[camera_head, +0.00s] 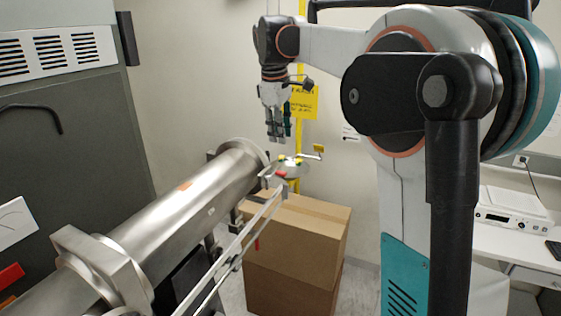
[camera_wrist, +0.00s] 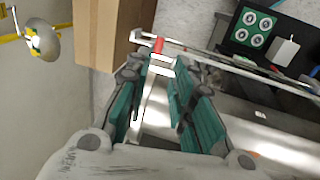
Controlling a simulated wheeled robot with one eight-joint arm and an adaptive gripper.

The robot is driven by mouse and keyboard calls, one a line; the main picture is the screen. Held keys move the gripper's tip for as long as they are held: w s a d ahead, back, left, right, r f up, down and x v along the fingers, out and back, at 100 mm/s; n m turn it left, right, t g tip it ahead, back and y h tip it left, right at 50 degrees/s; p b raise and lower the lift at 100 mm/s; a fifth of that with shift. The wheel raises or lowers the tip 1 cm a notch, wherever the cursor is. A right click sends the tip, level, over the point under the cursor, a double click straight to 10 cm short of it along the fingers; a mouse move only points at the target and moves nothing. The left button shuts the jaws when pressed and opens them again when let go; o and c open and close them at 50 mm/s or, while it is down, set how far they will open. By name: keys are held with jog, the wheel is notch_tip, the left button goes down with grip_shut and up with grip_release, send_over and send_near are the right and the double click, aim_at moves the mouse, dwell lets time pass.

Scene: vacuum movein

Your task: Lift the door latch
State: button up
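A small round metal piece (camera_head: 291,169) with yellow and red parts stands near the far end of the steel tube, with a thin lever (camera_head: 308,155) reaching right to a yellow tip. I cannot tell for sure which part is the latch. A similar round piece (camera_wrist: 43,42) shows at the upper left in the wrist view. My gripper (camera_head: 276,138) hangs fingers down, above and slightly left of the round piece in the head view. In the wrist view, its green-padded fingers (camera_wrist: 155,72) are apart with a gap between them. Nothing appears held, and I see no contact with the latch.
The steel tube (camera_head: 190,210) runs along the left. A thin metal rail (camera_head: 235,245) with a red part (camera_wrist: 157,45) crosses below. Stacked cardboard boxes (camera_head: 298,240) stand under the round piece. A grey cabinet (camera_head: 75,130) is left, a white desk (camera_head: 515,238) right.

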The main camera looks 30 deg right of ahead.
aim_at(283, 173)
jog(key=f, duration=0.4)
jog(key=w+d+f+p, duration=0.1)
jog(key=f, duration=0.3)
jog(key=d+f, duration=0.1)
jog(key=f, duration=0.4)
jog(key=shift+w+f+p, duration=0.1)
jog(key=shift+w+p, duration=0.2)
jog(key=shift+p, duration=0.05)
grip_shut()
